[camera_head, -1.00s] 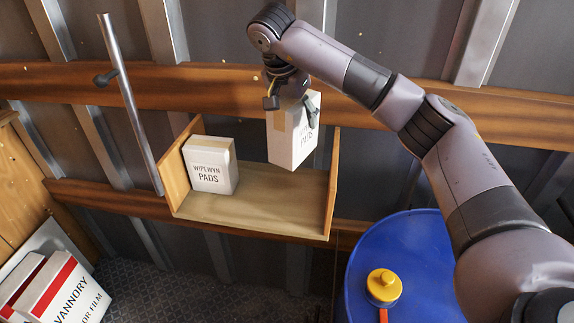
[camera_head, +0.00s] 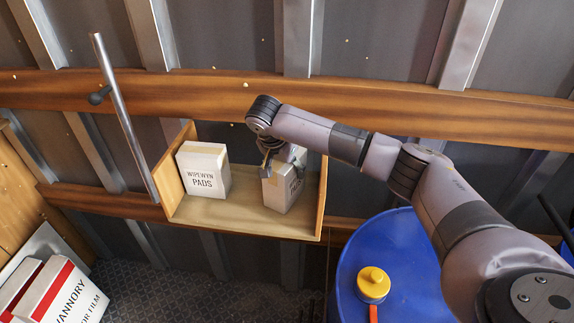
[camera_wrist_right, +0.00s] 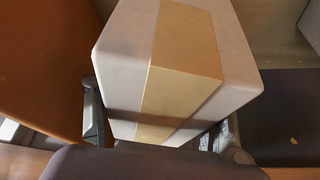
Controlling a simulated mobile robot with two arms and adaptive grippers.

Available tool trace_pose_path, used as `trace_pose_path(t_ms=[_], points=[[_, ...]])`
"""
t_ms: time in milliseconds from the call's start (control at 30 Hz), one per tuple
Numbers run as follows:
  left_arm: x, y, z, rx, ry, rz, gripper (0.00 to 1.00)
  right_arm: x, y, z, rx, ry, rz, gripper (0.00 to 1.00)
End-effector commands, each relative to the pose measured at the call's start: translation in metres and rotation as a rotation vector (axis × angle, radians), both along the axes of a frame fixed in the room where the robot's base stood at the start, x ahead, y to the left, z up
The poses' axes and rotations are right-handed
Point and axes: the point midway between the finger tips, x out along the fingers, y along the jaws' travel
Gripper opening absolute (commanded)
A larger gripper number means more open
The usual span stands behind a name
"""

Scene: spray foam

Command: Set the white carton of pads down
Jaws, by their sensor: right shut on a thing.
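The white carton of pads (camera_head: 284,193) is upright at the right end of the wooden shelf (camera_head: 240,220), near its right side panel. My right gripper (camera_head: 282,164) is shut on it from above, a finger on either side. In the right wrist view the carton (camera_wrist_right: 120,50) fills the middle, with a tan tape strip over it. Its base is at or just above the shelf board; I cannot tell whether it touches. My left gripper is not in view.
A second white carton of pads (camera_head: 203,172) stands at the shelf's left, with bare board between the two. A metal pole (camera_head: 125,120) stands left of the shelf. A blue drum (camera_head: 400,270) with a yellow cap (camera_head: 373,282) is below right. Red-and-white boxes (camera_head: 62,290) are lower left.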

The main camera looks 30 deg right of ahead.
Motion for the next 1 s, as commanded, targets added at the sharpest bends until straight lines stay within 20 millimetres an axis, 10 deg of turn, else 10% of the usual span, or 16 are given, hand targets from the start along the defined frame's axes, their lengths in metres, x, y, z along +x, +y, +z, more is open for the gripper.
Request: trace_pose_path(t_ms=[167,200,500,1000], points=[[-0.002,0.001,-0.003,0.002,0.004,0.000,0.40,0.000,0.000,-0.001,0.000,-0.001,0.000,0.23],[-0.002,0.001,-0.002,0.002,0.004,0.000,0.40,0.000,0.000,-0.002,0.000,0.000,0.001,0.63],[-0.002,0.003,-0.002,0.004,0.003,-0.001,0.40,0.000,0.000,-0.001,-0.001,0.001,0.001,0.83],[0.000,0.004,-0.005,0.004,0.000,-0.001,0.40,-0.001,0.004,0.010,0.000,-0.002,0.002,0.85]])
